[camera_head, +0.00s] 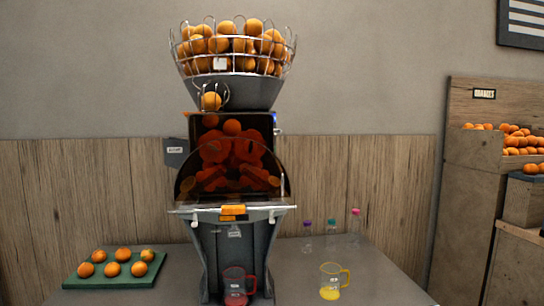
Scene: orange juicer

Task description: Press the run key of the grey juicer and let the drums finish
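The grey juicer (233,240) stands upright on the table, with a wire basket of oranges (233,47) on top. One orange (211,101) sits in the chute below the basket. Behind the dark window (232,160) are orange-red drums and fruit, tinted by the cover. A small dark panel (175,151) with a light label sticks out at the juicer's left side; I cannot tell whether it holds the run key. A red-rimmed jug (236,284) with some red liquid stands under the front. Neither of my grippers is in view.
A jug with a yellow handle (331,281) and a little yellow juice stands right of the juicer. Several capped bottles (331,236) stand behind it. A green board (115,270) with several oranges lies at left. A wooden orange rack (494,165) stands far right.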

